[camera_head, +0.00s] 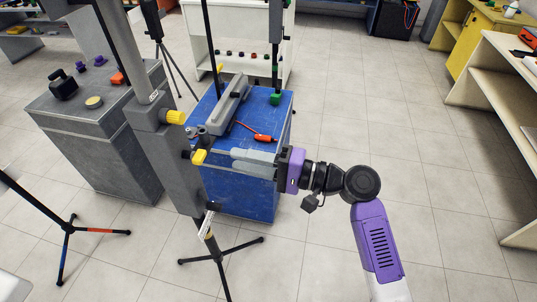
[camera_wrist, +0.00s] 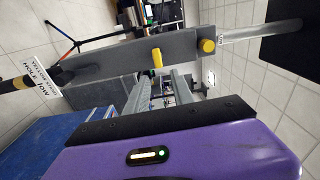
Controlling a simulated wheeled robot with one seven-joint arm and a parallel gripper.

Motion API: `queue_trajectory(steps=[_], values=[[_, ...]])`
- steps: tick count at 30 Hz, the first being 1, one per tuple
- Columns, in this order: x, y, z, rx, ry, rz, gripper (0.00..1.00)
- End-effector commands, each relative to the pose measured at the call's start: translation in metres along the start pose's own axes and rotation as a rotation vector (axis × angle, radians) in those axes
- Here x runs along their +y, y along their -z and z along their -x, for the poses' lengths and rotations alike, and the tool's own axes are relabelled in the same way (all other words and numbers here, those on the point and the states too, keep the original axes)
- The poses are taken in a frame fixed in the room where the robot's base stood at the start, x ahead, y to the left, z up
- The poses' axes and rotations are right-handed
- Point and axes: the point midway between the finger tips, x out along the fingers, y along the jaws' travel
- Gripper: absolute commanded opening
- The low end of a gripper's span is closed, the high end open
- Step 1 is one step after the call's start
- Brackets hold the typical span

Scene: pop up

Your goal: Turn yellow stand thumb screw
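The grey stand (camera_head: 175,150) rises upright left of my gripper; it lies sideways across the wrist view (camera_wrist: 110,62). A flat yellow thumb screw (camera_head: 199,156) sticks out of its housing; it shows in the wrist view (camera_wrist: 157,57) beyond my fingertips. A rounder yellow knob (camera_head: 176,117) sits higher on the stand and shows in the wrist view (camera_wrist: 208,46). My gripper (camera_head: 234,160) points left at the thumb screw, a short gap away. Its two grey fingers, also in the wrist view (camera_wrist: 162,78), are apart with nothing between them.
A blue cabinet (camera_head: 245,195) with a grey tool (camera_head: 232,100) and a red-handled tool (camera_head: 263,137) on top stands behind my gripper. A grey cabinet (camera_head: 110,165) is at left. Tripod legs (camera_head: 222,262) spread below. The floor at right is clear.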

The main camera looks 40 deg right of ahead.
Motion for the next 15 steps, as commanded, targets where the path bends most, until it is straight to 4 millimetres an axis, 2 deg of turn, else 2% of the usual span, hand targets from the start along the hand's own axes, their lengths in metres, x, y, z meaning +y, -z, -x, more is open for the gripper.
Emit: queue_trajectory(steps=[3,8,15], values=[[0.001,-0.01,-0.001,-0.041,-0.004,-0.024,0.29],[0.001,-0.011,-0.01,-0.043,-0.006,-0.03,0.29],[0.002,-0.013,-0.04,-0.043,-0.007,-0.029,0.29]])
